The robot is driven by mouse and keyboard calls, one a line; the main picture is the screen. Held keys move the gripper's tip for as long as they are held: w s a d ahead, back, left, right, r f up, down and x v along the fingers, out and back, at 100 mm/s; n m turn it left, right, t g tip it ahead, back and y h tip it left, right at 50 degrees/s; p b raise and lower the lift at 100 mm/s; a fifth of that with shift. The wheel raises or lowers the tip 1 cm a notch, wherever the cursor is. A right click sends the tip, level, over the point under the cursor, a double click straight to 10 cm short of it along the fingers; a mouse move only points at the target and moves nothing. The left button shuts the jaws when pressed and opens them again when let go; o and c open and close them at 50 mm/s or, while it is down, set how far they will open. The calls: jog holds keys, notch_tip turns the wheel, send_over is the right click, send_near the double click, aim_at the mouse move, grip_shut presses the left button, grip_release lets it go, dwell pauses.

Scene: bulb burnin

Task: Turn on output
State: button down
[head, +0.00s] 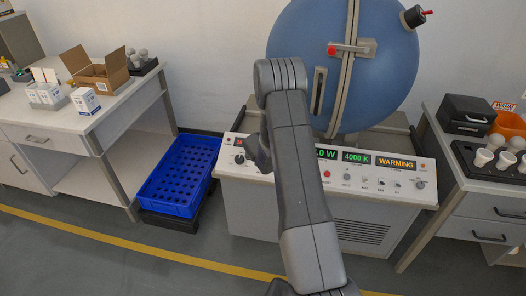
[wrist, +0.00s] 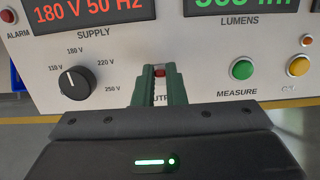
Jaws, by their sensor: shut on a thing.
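The output switch (wrist: 160,72) shows as a small red tip on the grey control panel (wrist: 215,60) in the wrist view. Its label is partly covered, with only some letters of "OUTPUT" readable. My gripper (wrist: 160,76) has its green fingers shut on the switch, one on each side. Most of the switch is hidden by the fingers, so I cannot tell its position. In the head view my arm covers this part of the panel (head: 355,188) and hides the fingers.
The supply knob (wrist: 75,83) is left of my gripper. A green measure button (wrist: 242,69) and a yellow button (wrist: 298,66) are at right. A blue sphere (head: 385,60) stands above the panel. Benches flank the panel.

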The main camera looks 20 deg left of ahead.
jog(key=shift+w+r+g+p, duration=0.15)
jog(key=shift+r+g+p, duration=0.25)
jog(key=shift+p, duration=1.9)
jog(key=shift+w+f+g+p, duration=0.15)
jog(key=shift+f+g+p, duration=0.2)
jog(key=shift+p, duration=0.9)
jog(key=c, duration=1.5)
grip_release()
jog(key=v, duration=1.3)
jog(key=shift+s+a+r, duration=0.25)
jog(key=shift+s+r, duration=0.05)
